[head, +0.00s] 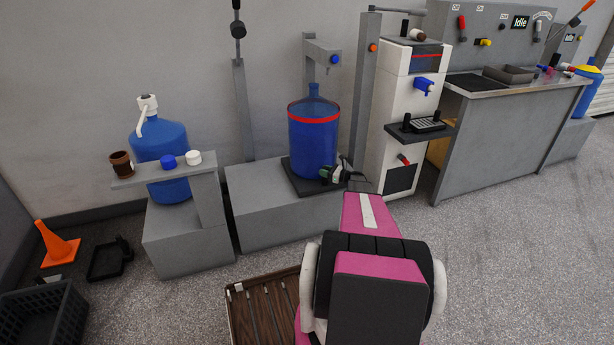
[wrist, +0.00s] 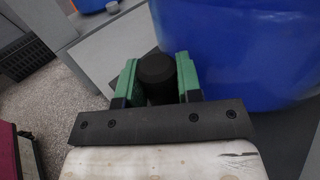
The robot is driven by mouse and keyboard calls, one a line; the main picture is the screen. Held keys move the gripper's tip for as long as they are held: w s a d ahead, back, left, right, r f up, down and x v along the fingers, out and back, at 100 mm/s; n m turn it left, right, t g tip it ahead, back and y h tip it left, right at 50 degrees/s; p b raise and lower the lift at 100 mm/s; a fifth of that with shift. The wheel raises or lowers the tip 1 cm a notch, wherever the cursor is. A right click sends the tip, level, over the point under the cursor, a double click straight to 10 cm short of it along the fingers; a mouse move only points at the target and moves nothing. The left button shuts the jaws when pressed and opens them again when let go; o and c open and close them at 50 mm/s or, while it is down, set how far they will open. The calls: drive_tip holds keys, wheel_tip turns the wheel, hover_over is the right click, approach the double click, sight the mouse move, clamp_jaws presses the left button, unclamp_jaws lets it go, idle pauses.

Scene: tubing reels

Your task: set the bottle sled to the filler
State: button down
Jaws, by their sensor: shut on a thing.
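The large blue bottle (head: 314,145) with a red band stands upright on a dark flat sled (head: 296,179) on a grey block. The filler (head: 322,50), a grey post and arm with a blue nozzle, stands behind and above the bottle. In the head view the bottle's neck is below and slightly left of the nozzle. My gripper (head: 333,174) is at the sled's front right, beside the bottle's base. In the wrist view my gripper (wrist: 158,80) has its green fingers shut on a round black knob (wrist: 156,70), with the blue bottle (wrist: 235,50) close by on the right.
A white cabinet (head: 400,120) with a black tray stands right of the filler. A slatted brown tray (head: 262,308) lies in front.

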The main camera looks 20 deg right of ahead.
drive_tip(key=d, duration=0.7)
drive_tip(key=shift+d, duration=0.4)
drive_tip(key=c, duration=1.1)
unclamp_jaws()
drive_tip(key=shift+d, duration=0.15)
drive_tip(key=shift+o, duration=0.2)
drive_tip(key=shift+s, duration=0.1)
drive_tip(key=v, duration=1)
drive_tip(key=shift+s+d, duration=0.2)
drive_tip(key=shift+d, duration=0.05)
